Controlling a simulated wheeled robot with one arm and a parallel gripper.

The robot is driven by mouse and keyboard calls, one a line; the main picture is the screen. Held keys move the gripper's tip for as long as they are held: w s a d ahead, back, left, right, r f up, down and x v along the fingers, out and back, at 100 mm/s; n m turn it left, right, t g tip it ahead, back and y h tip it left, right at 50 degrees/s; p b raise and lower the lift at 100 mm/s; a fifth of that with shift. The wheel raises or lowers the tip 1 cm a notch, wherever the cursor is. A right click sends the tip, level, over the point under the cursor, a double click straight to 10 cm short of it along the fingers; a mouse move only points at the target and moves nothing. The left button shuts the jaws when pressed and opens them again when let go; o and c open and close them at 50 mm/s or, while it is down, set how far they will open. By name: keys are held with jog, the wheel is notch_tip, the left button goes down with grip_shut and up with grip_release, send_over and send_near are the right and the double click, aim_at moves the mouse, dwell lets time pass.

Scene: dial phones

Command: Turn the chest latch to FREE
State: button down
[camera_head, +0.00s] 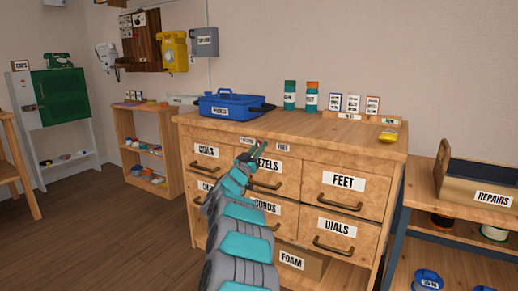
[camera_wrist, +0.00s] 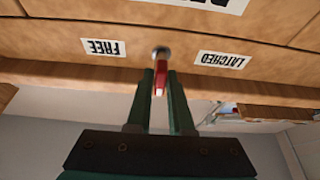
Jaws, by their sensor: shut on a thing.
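The chest (camera_head: 330,150) is a wooden drawer cabinet in the head view. The latch (camera_wrist: 159,80), a small red lever on a round metal pivot, shows in the wrist view, where the lettering is upside down. The FREE label (camera_wrist: 103,47) is left of the pivot there and the LATCHED label (camera_wrist: 221,60) is right of it. The lever points away from the pivot between the two labels, along neither side. My gripper (camera_wrist: 162,85) is shut on the lever, a dark green finger on each side. In the head view my gripper (camera_head: 256,152) is at the chest's upper front and hides the latch.
Labelled drawers with handles, such as FEET (camera_head: 343,184), surround my arm. A REPAIRS box (camera_head: 480,194) is at right. Wooden floor at left is clear.

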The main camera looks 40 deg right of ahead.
jog(key=m+g, duration=0.2)
jog(key=m, duration=0.2)
jog(key=m+g, duration=0.2)
jog(key=m, duration=0.2)
jog(key=shift+h, duration=0.4)
jog(key=shift+s+f+m+g+y+p, duration=0.15)
jog(key=shift+m+g+p, duration=0.2)
jog(key=shift+m+g, duration=0.6)
jog(key=shift+w+m+g+y+p, duration=0.15)
jog(key=shift+m+g+p, duration=0.2)
jog(key=shift+m, duration=1.1)
jog(key=shift+s, duration=0.1)
jog(key=c, duration=1.2)
grip_release()
jog(key=shift+o, duration=0.2)
jog(key=v, duration=0.7)
jog(key=shift+a+b, duration=0.35)
jog(key=shift+b, duration=0.05)
